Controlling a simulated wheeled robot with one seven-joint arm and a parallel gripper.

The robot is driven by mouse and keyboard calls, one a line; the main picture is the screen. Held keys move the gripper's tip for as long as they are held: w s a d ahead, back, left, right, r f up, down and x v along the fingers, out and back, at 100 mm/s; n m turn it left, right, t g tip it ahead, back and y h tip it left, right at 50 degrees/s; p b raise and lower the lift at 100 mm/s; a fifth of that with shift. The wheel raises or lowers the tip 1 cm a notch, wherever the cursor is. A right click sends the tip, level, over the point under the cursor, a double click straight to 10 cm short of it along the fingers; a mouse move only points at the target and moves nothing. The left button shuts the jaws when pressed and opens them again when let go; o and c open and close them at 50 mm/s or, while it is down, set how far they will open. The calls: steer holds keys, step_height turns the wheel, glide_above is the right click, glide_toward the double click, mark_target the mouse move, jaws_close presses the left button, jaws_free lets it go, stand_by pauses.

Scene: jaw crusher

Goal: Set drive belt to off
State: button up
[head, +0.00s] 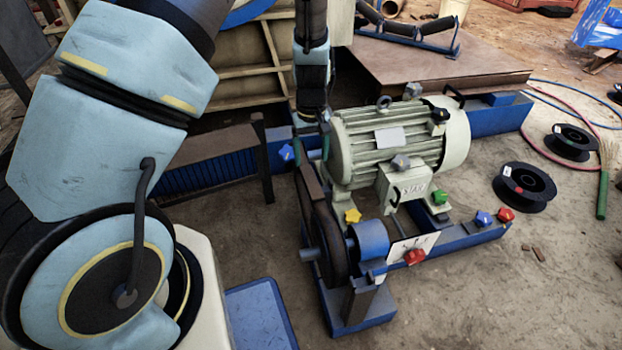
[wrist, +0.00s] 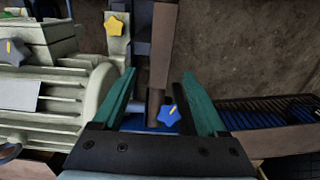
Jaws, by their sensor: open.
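The drive belt (head: 312,185) is a dark brown band running down to a pulley at the left end of the pale green motor (head: 385,145). In the wrist view a brown strip that looks like the belt (wrist: 164,45) rises beyond my fingers. My gripper (head: 311,147) is open beside the belt's upper end; its green fingers (wrist: 160,100) point toward the belt. A blue star knob (wrist: 169,114) appears between the fingers in the wrist view, near the right one. It also shows left of the gripper in the head view (head: 286,152). I cannot tell whether the fingers touch anything.
A yellow star knob (head: 353,215) sits near the pulley. Red (head: 415,257), blue (head: 483,218) and green (head: 439,197) knobs are on the motor's right side and frame. Cable spools (head: 524,186) lie on the floor at right. A blue ribbed beam (wrist: 270,115) is right of my fingers.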

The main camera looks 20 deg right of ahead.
mark_target(310, 179)
step_height(310, 179, down, 8)
steer(key=shift+a+r+b, duration=0.1)
steer(key=shift+r+b, duration=0.1)
steer(key=shift+b, duration=0.55)
jaws_close()
stand_by(0.6)
steer(key=shift+a, duration=0.1)
